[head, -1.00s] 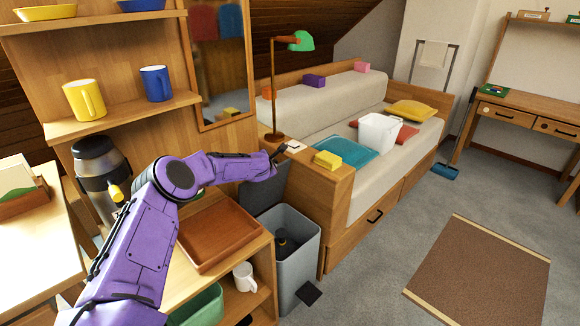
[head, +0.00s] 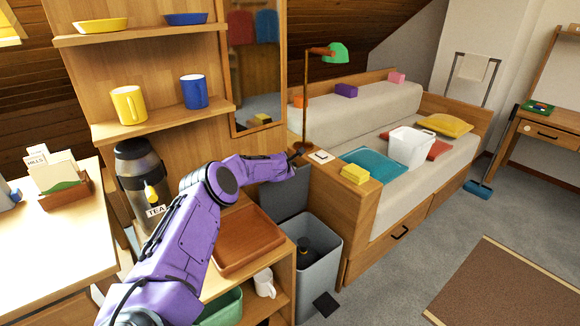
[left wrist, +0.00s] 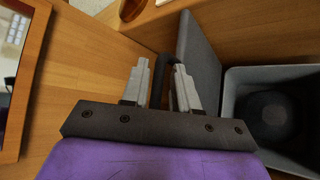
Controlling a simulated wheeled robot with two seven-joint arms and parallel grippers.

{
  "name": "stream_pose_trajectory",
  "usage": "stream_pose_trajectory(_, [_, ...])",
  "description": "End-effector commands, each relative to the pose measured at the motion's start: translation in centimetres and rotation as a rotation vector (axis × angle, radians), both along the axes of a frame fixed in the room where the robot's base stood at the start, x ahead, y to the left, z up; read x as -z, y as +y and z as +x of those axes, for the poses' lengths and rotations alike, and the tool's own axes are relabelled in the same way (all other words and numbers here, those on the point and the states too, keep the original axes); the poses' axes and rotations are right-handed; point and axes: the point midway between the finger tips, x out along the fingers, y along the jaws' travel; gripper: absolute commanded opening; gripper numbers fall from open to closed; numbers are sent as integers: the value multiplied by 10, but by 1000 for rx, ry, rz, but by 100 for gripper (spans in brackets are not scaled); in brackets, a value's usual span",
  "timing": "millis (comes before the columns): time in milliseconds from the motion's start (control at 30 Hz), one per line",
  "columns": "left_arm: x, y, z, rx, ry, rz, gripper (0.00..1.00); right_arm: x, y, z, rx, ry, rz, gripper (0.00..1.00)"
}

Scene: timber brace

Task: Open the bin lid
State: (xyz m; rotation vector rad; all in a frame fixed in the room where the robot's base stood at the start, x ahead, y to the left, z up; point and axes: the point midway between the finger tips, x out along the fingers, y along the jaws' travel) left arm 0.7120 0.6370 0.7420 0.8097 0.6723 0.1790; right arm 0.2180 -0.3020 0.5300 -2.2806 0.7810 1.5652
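The grey bin (head: 322,270) stands on the floor at the right end of the low shelf unit, its top uncovered and a dark round thing inside. Its grey lid (head: 286,196) stands raised, tilted up at the back left side; it also shows in the left wrist view (left wrist: 201,62). My left gripper (head: 294,158) is at the lid's upper edge. In the left wrist view, its two fingers (left wrist: 161,85) stand close together around a black handle (left wrist: 163,66) beside the lid. My right gripper is not in view.
A wooden tray (head: 250,240) lies on the shelf unit under my left arm. The wooden bed end (head: 340,190), with a yellow block (head: 355,174) on it, stands right of the bin. A dark pedal (head: 326,304) sticks out at the bin's foot.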

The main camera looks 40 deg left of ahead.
Motion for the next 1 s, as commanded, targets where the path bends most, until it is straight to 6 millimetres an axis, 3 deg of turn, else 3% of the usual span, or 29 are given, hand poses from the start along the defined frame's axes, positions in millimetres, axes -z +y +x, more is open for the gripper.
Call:
stream_pose_trajectory(267, [4,-2,-1,5,6,-3,35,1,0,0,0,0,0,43])
stream_pose_trajectory(467, [3,-1,-16,-7,12,-10,35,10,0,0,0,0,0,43])
stream_pose_trajectory(567, [-7,-8,-25,-3,0,-9,35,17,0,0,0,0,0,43])
stream_pose_trajectory(800, [-40,-29,-60,0,-5,-5,35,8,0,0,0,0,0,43])
stream_pose_trajectory(1000, [-53,-40,-80,1,-5,-2,35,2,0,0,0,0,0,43])
